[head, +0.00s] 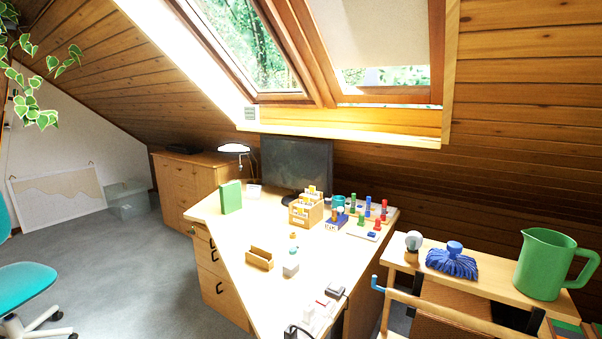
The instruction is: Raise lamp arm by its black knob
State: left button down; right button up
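The desk lamp (235,148) stands at the far left end of the light wood desk (222,230), with a bright white shade over a thin stem. Neither of my grippers shows in the head view.
A dark monitor (297,165), card boxes (306,210) and colored pegs (368,207) fill the far side. A green jug (545,262) stands right. The grey floor (130,270) left is mostly clear.

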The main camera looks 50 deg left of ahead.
aim_at(240, 167)
jog(key=u, duration=2.05)
jog(key=z, duration=0.6)
jog(key=i+j+z, duration=0.25)
jog(key=j+z, duration=0.25)
jog(key=i+j+z, duration=0.25)
jog(key=j, duration=0.2)
jog(key=j+z, duration=0.25)
jog(key=i+j+z, duration=0.1)
jog(key=j+z, duration=0.15)
jog(key=j, duration=0.2)
